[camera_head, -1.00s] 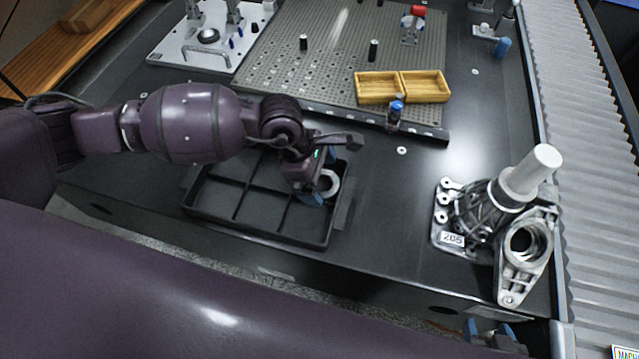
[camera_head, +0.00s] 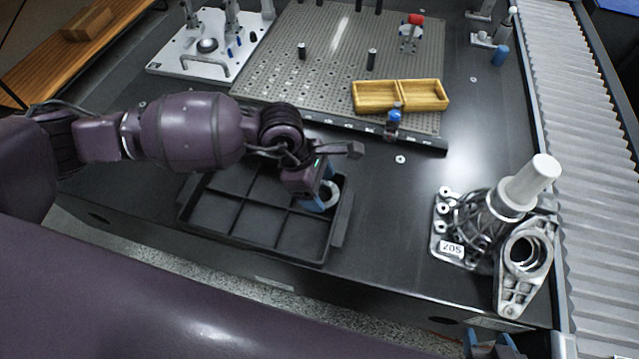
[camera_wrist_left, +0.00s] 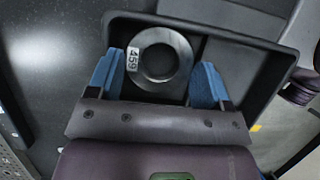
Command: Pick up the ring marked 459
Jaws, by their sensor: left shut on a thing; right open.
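The ring marked 459 is a grey metal ring with a white label; it shows in the left wrist view (camera_wrist_left: 181,62) and in the head view (camera_head: 333,194). My left gripper (camera_head: 323,192) is shut on it, with one blue finger on each side, also in the left wrist view (camera_wrist_left: 158,80). The ring is at the right end of the black divided tray (camera_head: 225,243); I cannot tell whether it touches the tray floor. My right gripper (camera_head: 488,345) is open and empty at the bottom edge of the head view, partly cut off.
A casting with a white cylinder and a 205 plate (camera_head: 452,249) stands to the right, beside a grey bracket (camera_head: 514,285). A perforated plate (camera_head: 290,75) with a yellow two-part box (camera_head: 376,97) lies behind. A conveyor (camera_head: 600,150) runs along the right. The table between tray and casting is clear.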

